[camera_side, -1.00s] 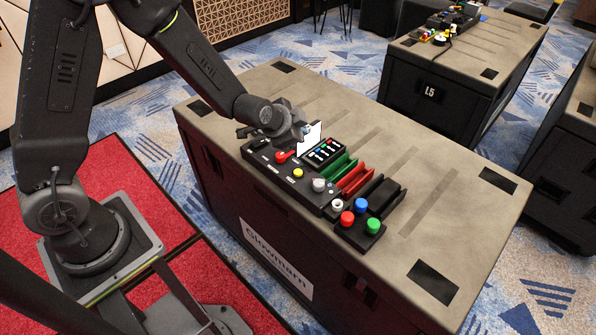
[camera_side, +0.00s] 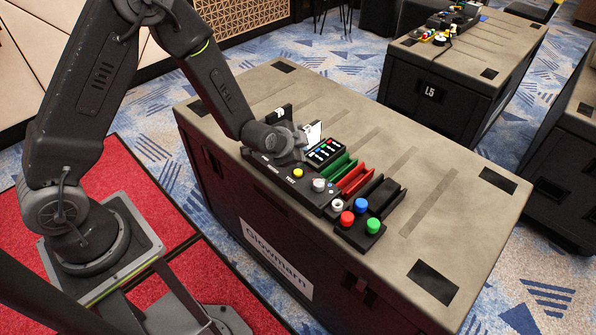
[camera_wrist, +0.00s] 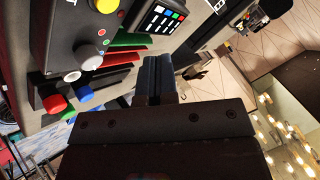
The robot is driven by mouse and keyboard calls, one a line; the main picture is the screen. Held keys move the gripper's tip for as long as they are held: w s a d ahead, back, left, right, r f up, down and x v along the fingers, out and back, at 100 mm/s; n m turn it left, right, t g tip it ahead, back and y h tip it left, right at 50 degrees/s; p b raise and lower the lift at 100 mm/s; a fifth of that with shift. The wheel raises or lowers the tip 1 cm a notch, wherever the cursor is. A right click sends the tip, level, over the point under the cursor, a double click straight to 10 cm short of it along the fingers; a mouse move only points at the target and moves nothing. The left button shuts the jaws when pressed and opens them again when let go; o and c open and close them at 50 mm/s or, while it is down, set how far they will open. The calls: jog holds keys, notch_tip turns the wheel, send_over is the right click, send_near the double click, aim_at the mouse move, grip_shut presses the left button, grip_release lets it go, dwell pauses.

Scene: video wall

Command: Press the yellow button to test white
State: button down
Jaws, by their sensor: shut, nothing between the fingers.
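The yellow button (camera_side: 298,173) sits on the black control panel (camera_side: 312,196) on top of the case. It also shows cut off at the top edge of the wrist view (camera_wrist: 104,4). My gripper (camera_side: 298,149) is just behind and above the yellow button, apart from it, over the panel's back part. In the wrist view my gripper's fingers (camera_wrist: 158,72) are together with nothing between them. The red switch on the panel is hidden by my gripper.
A grey knob (camera_side: 319,184) is right of the yellow button. A small panel with coloured keys (camera_side: 325,151) and green, red and black slots (camera_side: 355,178) lie beyond. Red, blue and green buttons (camera_side: 361,217) are at the right end. The case top (camera_side: 450,210) is clear farther right.

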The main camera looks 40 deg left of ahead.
aim_at(299, 173)
jog(key=shift+f, duration=2.5)
jog(key=shift+f, duration=0.1)
jog(key=shift+f, duration=0.3)
jog(key=shift+f, duration=0.45)
dwell(0.6)
dwell(0.4)
jog(key=shift+r, duration=0.85)
jog(key=shift+r, duration=2.55)
